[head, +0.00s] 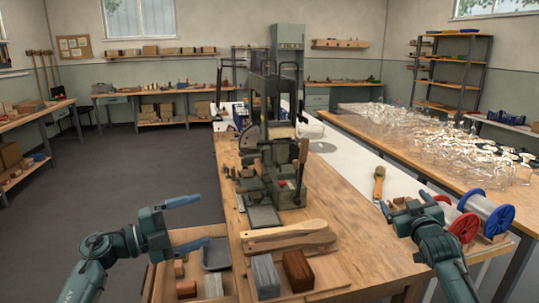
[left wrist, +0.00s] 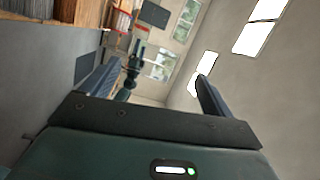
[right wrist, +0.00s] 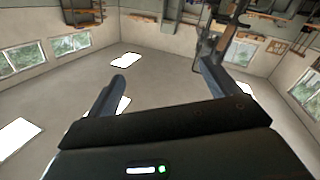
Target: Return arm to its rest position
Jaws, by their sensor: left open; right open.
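My left gripper (head: 190,224) is at the lower left in the head view, its two blue-grey fingers spread apart with nothing between them. It is beside the left edge of the workbench, near the open tray area. In the left wrist view its fingers (left wrist: 153,84) stand apart and empty against walls and windows. My right gripper (head: 405,202) is at the lower right in the head view, over the right side of the bench, fingers apart and empty. In the right wrist view its fingers (right wrist: 163,74) are apart, with the room beyond seen tilted.
A green tufting machine (head: 283,150) stands on the wooden workbench (head: 350,240). Wooden brush blanks (head: 285,237) and blocks (head: 298,270) lie in front. A brush (head: 379,184) and red and blue spools (head: 490,212) are near my right gripper. Open floor (head: 120,180) lies left.

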